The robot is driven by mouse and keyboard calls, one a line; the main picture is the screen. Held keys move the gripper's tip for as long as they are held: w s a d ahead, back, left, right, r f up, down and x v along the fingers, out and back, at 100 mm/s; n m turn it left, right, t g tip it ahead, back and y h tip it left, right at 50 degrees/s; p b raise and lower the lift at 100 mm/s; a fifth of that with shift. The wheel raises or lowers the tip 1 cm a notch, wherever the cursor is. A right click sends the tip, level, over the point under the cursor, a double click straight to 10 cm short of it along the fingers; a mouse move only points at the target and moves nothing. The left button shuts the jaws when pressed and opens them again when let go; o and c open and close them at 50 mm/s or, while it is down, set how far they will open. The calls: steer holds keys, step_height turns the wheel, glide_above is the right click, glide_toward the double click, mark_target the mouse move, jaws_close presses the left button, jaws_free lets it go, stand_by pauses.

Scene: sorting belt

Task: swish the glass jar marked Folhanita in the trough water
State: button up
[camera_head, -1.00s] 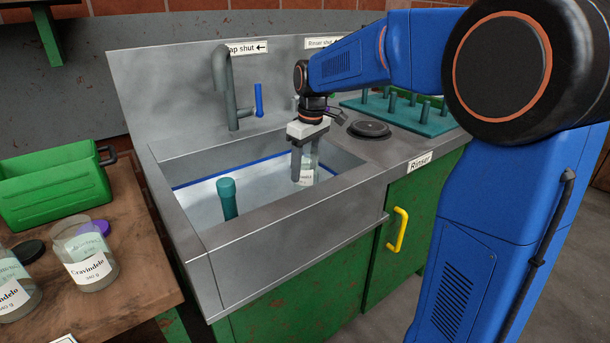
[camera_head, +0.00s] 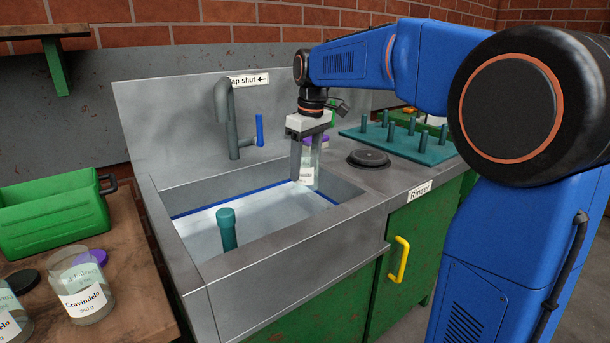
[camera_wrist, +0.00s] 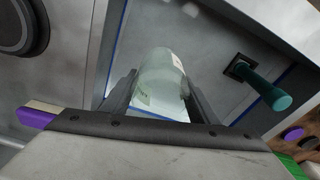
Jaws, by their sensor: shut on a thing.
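My gripper (camera_head: 306,176) is shut on a clear glass jar (camera_head: 308,168) with a white label. The label's name is too small to read here. The jar hangs roughly upright over the right end of the steel trough (camera_head: 290,230), and its base appears above the water. In the wrist view the jar (camera_wrist: 160,85) sits between the two dark fingers. The trough water (camera_head: 262,212) is pale, with a blue line along the walls above it. Part of the jar is hidden behind the fingers.
A teal standpipe (camera_head: 227,230) rises from the trough. A grey tap (camera_head: 224,110) with a blue lever stands behind it. On the right are a black round cap (camera_head: 369,158) and a teal peg rack (camera_head: 405,142). Jars marked Cravindelo (camera_head: 84,292) and a green crate (camera_head: 50,215) stand left.

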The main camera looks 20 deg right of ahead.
step_height(320, 180, up, 6)
steer(key=shift+r, duration=0.2)
stand_by(0.3)
stand_by(0.5)
